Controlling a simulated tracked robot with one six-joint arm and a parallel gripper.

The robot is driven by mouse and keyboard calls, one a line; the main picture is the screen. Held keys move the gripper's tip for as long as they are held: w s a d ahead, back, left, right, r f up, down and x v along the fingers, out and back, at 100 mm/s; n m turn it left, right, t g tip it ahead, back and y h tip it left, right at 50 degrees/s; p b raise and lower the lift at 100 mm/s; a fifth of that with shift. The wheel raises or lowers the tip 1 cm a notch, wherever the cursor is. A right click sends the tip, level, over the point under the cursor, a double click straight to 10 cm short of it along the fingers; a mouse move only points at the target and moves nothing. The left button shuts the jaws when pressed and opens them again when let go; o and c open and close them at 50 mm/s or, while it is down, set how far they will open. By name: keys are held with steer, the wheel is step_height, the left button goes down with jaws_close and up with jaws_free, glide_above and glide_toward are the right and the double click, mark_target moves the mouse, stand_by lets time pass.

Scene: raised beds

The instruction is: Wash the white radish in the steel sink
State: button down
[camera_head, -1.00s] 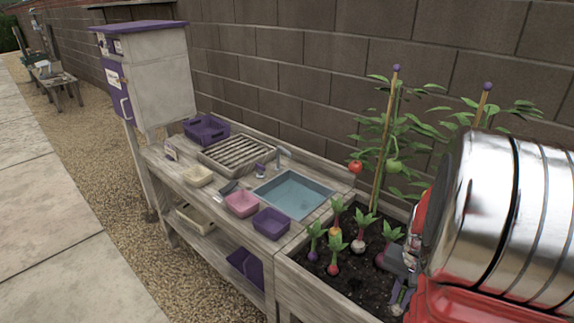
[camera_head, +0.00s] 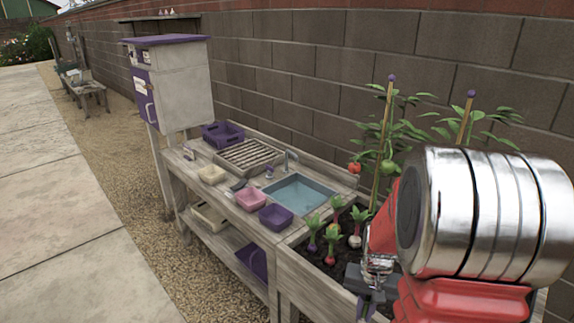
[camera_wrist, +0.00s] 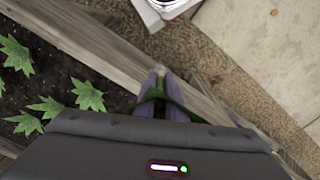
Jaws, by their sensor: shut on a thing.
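The steel sink (camera_head: 305,204) is set in the wooden bench in the head view and holds bluish water. A tap (camera_head: 287,158) stands at its back edge. A white radish-like root (camera_head: 355,241) with green leaves stands in the soil of the bed. My gripper (camera_head: 366,300) is over the bed's front edge, to the right of and nearer than the sink. In the wrist view its purple jaws (camera_wrist: 163,103) are shut, with dark green strands between and beside them. The held thing's root is hidden, so I cannot tell its colour.
Other leafy vegetables (camera_head: 330,258) grow in the bed beside tomato plants on stakes. A pink tub (camera_head: 250,200) and a purple tub (camera_head: 276,217) stand left of the sink. A slatted rack (camera_head: 248,155) lies behind them. A block wall borders the back; paving is open at left.

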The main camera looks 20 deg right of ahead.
steer(key=w+a+f+n, duration=0.4)
steer(key=w+a, duration=0.4)
steer(key=a, duration=0.3)
steer(key=w+a+f+n, duration=0.4)
steer(key=w+a, duration=0.3)
steer(key=a, duration=0.4)
steer(key=shift+w+f, duration=0.35)
steer(key=shift+f, duration=0.15)
